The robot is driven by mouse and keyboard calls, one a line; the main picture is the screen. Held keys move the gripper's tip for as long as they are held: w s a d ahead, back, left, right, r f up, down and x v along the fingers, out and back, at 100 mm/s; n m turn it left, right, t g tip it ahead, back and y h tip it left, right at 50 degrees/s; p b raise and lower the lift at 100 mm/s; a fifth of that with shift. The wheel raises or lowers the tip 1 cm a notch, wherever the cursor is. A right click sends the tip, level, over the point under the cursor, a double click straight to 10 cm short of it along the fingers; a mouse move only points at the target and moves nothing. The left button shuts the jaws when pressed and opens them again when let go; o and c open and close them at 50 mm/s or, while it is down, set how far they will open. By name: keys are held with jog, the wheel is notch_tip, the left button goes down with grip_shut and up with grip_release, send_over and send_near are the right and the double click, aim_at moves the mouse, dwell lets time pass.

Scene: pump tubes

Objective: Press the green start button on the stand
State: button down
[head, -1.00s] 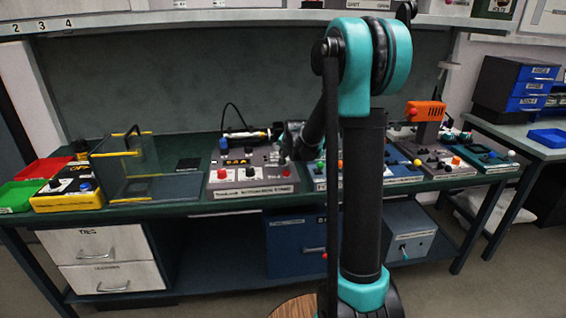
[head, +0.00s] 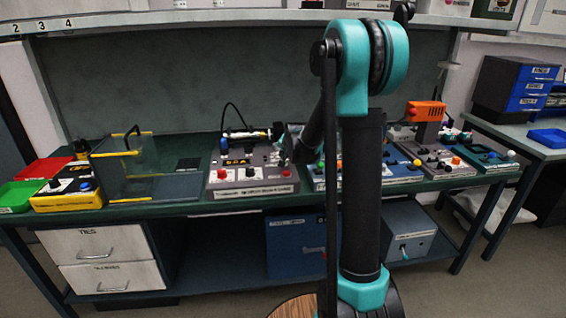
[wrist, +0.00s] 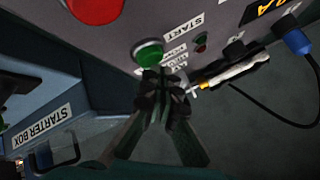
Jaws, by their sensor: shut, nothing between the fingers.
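The stand is a grey panel (head: 222,179) with a display and several knobs on the green bench, left of my arm in the head view. Its grey face (wrist: 215,15) shows in the wrist view, tilted. The green start button (wrist: 149,54) sits on that face by a START label. My gripper (wrist: 165,80) is shut and empty, its fingertips right at the lower edge of the button in the picture. I cannot tell whether they touch it. In the head view my arm covers part of the gripper, and I cannot make out the green button there.
A large red knob (wrist: 95,9) is on the stand's face, beside the button. A probe-like tool (wrist: 232,70) and a blue connector (wrist: 297,40) with a black cable lie close to the fingers. A starter box (wrist: 40,95) is nearby. Other panels line the bench on both sides.

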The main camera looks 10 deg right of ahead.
jog(key=shift+f, duration=0.6)
dwell(0.7)
jog(key=shift+r, duration=1)
jog(key=shift+r, duration=2.55)
jog(key=shift+s, duration=0.1)
jog(key=s+d+f+n+g, duration=0.1)
jog(key=s+f, duration=0.3)
jog(key=s, duration=0.9)
jog(key=s+d+f+n+g, duration=0.1)
jog(key=s+f+n, duration=0.3)
jog(key=s, duration=1)
jog(key=s+d+f+n+g+h, duration=0.1)
jog(key=s+f, duration=0.5)
jog(key=s, duration=0.7)
jog(key=shift+s+d+n+g, duration=0.35)
jog(key=shift+d+n+g, duration=0.15)
jog(key=shift+n+g, duration=0.45)
